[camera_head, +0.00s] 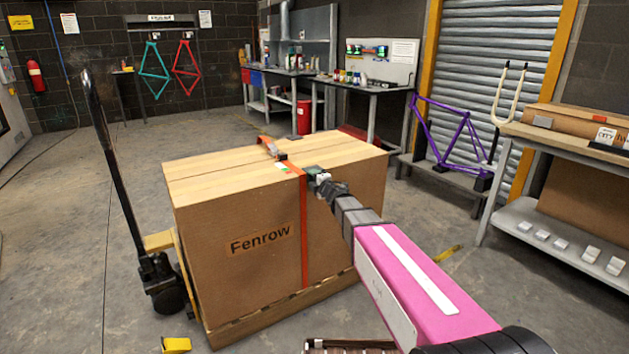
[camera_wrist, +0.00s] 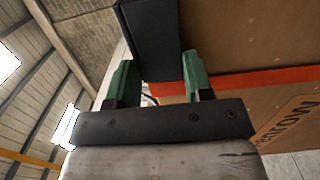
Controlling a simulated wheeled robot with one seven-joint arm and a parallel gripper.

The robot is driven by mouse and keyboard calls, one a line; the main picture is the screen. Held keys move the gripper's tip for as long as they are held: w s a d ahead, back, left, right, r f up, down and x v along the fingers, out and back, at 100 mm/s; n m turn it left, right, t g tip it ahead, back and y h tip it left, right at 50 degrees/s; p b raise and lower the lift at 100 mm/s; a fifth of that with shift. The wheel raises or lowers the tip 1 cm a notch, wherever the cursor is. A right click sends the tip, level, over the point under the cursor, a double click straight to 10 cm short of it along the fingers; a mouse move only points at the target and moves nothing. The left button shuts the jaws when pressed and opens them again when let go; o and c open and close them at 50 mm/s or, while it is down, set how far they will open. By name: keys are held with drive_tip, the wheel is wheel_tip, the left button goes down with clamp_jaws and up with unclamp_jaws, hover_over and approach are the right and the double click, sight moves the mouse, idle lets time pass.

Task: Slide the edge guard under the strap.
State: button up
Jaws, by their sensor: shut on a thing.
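A large cardboard box (camera_head: 210,228) marked "Fenrow" sits on a pallet. An orange strap (camera_head: 304,235) runs down its front face and over its top; it also crosses the wrist view (camera_wrist: 255,80). My gripper (camera_head: 319,177) is at the top front edge of the box, just right of the strap. In the wrist view its green fingers (camera_wrist: 157,82) are shut on a dark piece, which I take as the edge guard (camera_wrist: 152,38). The guard appears small and dark in the head view (camera_head: 311,170). I cannot tell whether any of it is under the strap.
A pallet jack (camera_head: 120,175) stands at the box's left. A dark buckle (camera_head: 271,149) lies on the strap across the top. A workbench (camera_head: 560,140) with a shelf and a purple bike frame (camera_head: 455,140) are at the right. Open floor lies left and behind the box.

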sight(298, 180)
drive_tip(key=shift+s+a, duration=0.1)
drive_tip(key=shift+s+a, duration=0.55)
drive_tip(key=shift+a, duration=0.25)
drive_tip(key=shift+s+a, duration=0.55)
drive_tip(key=shift+a, duration=0.3)
drive_tip(key=shift+s+a, duration=0.55)
drive_tip(key=shift+a, duration=0.25)
drive_tip(key=o, duration=0.8)
